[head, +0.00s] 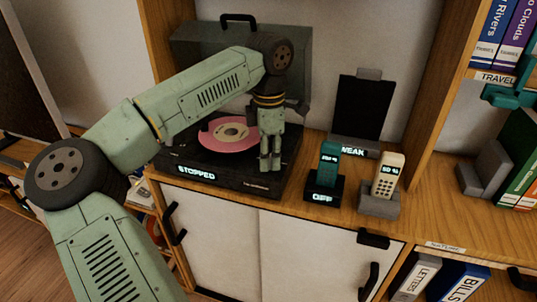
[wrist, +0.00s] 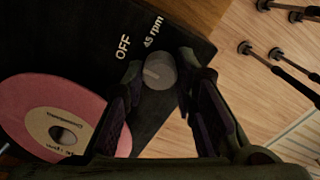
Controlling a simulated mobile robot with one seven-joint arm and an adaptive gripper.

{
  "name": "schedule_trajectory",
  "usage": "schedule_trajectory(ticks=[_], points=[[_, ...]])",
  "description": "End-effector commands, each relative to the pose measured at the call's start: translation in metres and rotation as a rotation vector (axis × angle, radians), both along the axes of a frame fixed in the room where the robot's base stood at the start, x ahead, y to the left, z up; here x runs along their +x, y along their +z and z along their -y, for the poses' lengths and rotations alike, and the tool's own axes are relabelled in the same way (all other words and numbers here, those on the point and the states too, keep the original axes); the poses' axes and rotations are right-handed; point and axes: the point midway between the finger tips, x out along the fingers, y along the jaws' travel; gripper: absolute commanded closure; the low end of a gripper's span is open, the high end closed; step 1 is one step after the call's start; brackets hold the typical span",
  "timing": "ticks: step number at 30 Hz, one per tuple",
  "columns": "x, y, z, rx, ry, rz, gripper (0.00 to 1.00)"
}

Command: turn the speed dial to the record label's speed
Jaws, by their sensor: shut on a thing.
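The turntable (head: 225,180) is a black deck on the wooden cabinet, and its front display reads STOPPED. A pink record (head: 222,138) with a cream label (wrist: 55,135) lies on it. The label has small print ending in rpm, but I cannot read the number surely. The grey round speed dial (wrist: 158,72) is at the deck's corner, with OFF and 45 rpm printed beside it. A pale mark shows on its top. My gripper (head: 270,165) points down over the deck's right side. In the wrist view its fingers (wrist: 160,64) are shut on the dial, one each side.
The turntable's raised lid (head: 190,50) stands behind my arm. To the right are a teal handset (head: 328,160) in a dock reading OFF, a cream handset (head: 388,172) in a grey dock, and a black panel (head: 358,105). Books and binders fill the shelves at right.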

Motion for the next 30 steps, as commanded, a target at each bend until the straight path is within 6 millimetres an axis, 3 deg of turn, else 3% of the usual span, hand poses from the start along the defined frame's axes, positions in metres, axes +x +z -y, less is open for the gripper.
schedule_trajectory(ticks=[3,14,30], points=[[-0.0004,0.0,0.0001,0.0,-0.001,-0.001,1.0],[-0.0004,0.0001,0.0001,0.001,-0.051,-0.002,1.0],[0.0002,0.0001,-0.0001,-0.001,-0.48,-0.002,1.0]])
